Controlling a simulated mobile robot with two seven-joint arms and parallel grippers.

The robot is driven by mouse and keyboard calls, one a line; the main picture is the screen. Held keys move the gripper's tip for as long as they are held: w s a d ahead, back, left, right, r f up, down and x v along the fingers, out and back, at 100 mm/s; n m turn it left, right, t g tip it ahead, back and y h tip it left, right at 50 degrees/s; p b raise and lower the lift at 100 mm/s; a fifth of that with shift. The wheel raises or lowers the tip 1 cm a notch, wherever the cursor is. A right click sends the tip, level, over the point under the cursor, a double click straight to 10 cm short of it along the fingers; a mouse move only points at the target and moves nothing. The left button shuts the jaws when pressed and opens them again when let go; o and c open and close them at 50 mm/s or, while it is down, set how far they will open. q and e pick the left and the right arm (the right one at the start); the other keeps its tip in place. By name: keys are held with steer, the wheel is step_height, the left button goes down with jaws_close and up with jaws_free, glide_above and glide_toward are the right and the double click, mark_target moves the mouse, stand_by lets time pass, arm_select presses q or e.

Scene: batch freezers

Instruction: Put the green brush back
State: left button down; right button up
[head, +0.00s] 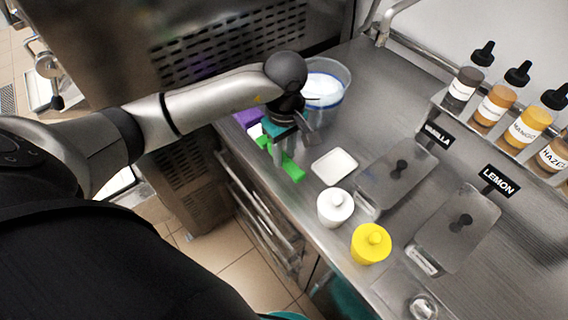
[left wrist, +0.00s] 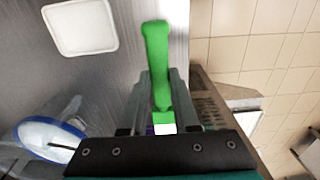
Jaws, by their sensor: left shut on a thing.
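The green brush (head: 292,170) is at the left edge of the steel counter, partly hidden by my left gripper (head: 284,150). In the left wrist view, the brush's green handle (left wrist: 157,55) runs up between the fingers of my left gripper (left wrist: 161,100), which is shut on it. Near the fingers, the brush has a white part (left wrist: 164,129). I cannot tell whether the brush touches the counter. A purple object (head: 247,118) lies just behind the gripper, mostly hidden. My right gripper is not in view.
A clear tub with white contents (head: 328,84) stands close behind the gripper. A white tray (head: 334,166), a white jar (head: 335,207) and a yellow jar (head: 371,244) stand nearer. Lidded wells (head: 458,228) and a bottle rack (head: 500,125) are to the right.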

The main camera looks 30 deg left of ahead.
mark_target(284, 157)
arm_select(q)
steer(key=shift+f, duration=2.35)
steer(key=shift+f, duration=0.15)
steer(key=c, duration=0.7)
jaws_free()
steer(key=shift+o, duration=0.2)
steer(key=shift+r, duration=0.3)
step_height(284, 157, up, 12)
steer(key=shift+d+f, duration=0.1)
